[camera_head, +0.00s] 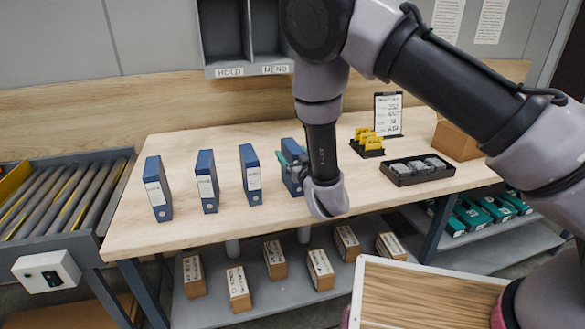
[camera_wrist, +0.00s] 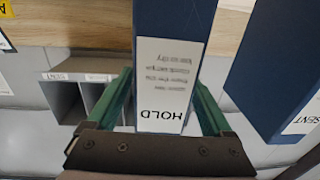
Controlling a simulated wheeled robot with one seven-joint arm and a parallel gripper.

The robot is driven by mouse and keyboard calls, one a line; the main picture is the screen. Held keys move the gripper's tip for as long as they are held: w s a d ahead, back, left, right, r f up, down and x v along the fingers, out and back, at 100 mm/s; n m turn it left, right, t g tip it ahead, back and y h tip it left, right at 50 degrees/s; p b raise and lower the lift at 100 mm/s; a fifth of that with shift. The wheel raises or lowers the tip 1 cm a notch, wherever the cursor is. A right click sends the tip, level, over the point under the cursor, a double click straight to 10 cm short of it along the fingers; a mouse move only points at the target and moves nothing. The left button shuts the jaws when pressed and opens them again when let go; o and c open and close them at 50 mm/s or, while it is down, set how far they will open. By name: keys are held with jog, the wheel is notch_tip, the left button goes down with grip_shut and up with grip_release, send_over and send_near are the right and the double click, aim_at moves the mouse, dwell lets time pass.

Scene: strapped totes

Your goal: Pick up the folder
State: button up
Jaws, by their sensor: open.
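Several blue folders stand upright in a row on the wooden table: one at the far left (camera_head: 158,190), one beside it (camera_head: 207,182), a third (camera_head: 251,176) and a fourth at the right (camera_head: 293,180). My gripper (camera_head: 291,158) is at the fourth folder, and my arm hides part of it. In the wrist view my gripper's green fingers (camera_wrist: 163,88) are open, one on each side of a blue folder (camera_wrist: 172,20) with a white label reading HOLD upside down. I cannot tell whether they touch it. Another blue folder (camera_wrist: 275,75) stands to the right there, its label ending in "SENT".
A wall shelf (camera_head: 247,45) has slots marked HOLD and MEND. A black tray (camera_head: 416,170), yellow cards (camera_head: 368,140) and a standing sign (camera_head: 388,114) are right of my gripper. A roller conveyor (camera_head: 65,195) adjoins the table's left.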

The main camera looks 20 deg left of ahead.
jog(key=c, duration=1.3)
grip_shut()
jog(key=shift+r, duration=0.1)
